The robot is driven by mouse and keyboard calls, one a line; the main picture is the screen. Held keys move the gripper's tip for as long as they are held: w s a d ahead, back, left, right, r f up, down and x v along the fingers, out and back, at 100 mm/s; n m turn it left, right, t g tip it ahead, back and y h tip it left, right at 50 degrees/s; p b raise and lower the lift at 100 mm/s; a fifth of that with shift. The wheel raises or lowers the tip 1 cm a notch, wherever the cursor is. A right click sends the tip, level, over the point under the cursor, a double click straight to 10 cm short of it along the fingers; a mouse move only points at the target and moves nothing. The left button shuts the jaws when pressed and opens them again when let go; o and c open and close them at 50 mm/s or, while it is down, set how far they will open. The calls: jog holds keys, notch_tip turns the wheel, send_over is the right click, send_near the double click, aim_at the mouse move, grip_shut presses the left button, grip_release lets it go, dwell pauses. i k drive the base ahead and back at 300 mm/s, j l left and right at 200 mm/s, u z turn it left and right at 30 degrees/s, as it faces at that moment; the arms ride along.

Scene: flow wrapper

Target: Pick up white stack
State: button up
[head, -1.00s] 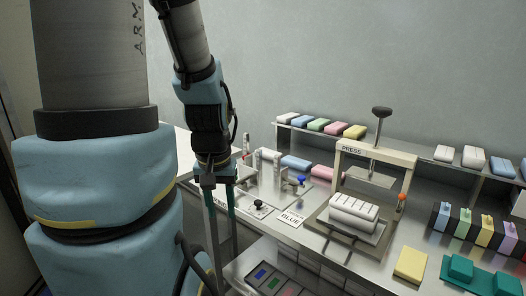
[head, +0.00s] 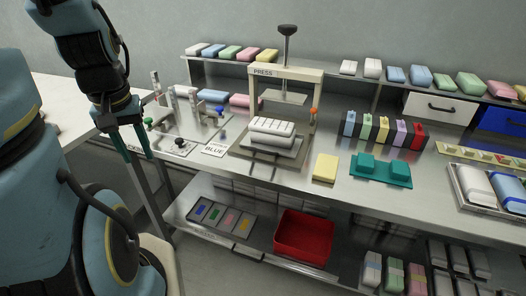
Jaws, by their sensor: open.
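The white stack (head: 271,131) sits on the base plate of the press (head: 262,152), below the raised press plate. It looks like layered white bars with rounded ends. My gripper (head: 139,157) hangs at the left, in front of the bench's left end. Its two teal fingers point down and are apart, with nothing between them. It is well to the left of the white stack and does not touch it.
A yellow block (head: 325,168) and a teal fixture (head: 381,170) lie right of the press. A label card (head: 215,150) and metal posts stand to its left. A red bin (head: 303,237) is on the lower shelf. Coloured blocks line the upper shelf.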

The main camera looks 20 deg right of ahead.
aim_at(282, 128)
jog(key=u, duration=0.25)
jog(key=k+l+u, duration=0.1)
jog(key=l+u, duration=0.3)
jog(key=k+l+u, duration=0.2)
jog(key=u, duration=0.15)
jog(key=k+l+u, duration=0.1)
jog(key=k+l, duration=0.25)
jog(key=l, duration=0.2)
jog(key=k+l+u, duration=0.1)
jog(key=k+l, duration=0.3)
jog(key=l, duration=0.1)
